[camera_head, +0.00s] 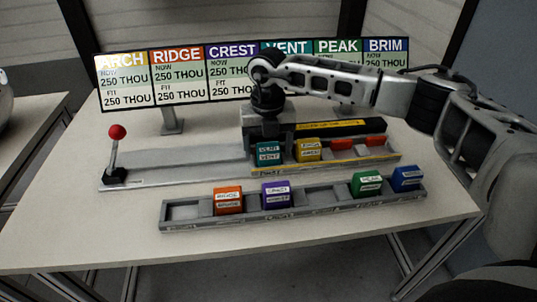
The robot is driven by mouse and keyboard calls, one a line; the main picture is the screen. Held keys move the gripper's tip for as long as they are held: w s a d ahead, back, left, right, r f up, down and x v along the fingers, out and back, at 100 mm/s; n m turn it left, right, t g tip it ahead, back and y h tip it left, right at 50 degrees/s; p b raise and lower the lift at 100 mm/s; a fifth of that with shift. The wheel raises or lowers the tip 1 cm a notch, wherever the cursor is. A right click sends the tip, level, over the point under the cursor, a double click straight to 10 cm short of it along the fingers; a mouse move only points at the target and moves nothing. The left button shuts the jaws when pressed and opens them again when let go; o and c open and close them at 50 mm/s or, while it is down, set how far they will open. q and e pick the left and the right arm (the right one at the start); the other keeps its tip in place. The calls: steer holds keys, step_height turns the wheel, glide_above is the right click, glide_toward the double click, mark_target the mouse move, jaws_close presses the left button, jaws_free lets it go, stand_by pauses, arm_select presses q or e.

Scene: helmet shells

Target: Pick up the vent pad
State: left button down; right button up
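The teal vent pad (268,154) sits at the left end of the pad row on the rear fixture (345,164), its label facing me. My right gripper (266,130) reaches in from the right and points down just above and behind the vent pad. Its fingertips are hard to make out against the dark and grey parts there. I cannot tell whether they touch the pad. My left gripper is not in view.
A yellow pad (308,150) sits right of the vent pad, with red pieces (374,141) beyond. The front rack (325,198) holds orange, purple, green and blue pads. A red-knobbed lever (117,132) stands left. A sign board (180,75) stands behind.

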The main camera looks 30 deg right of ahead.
steer(key=c, duration=0.9)
steer(key=shift+c, duration=0.2)
steer(key=shift+r, duration=0.1)
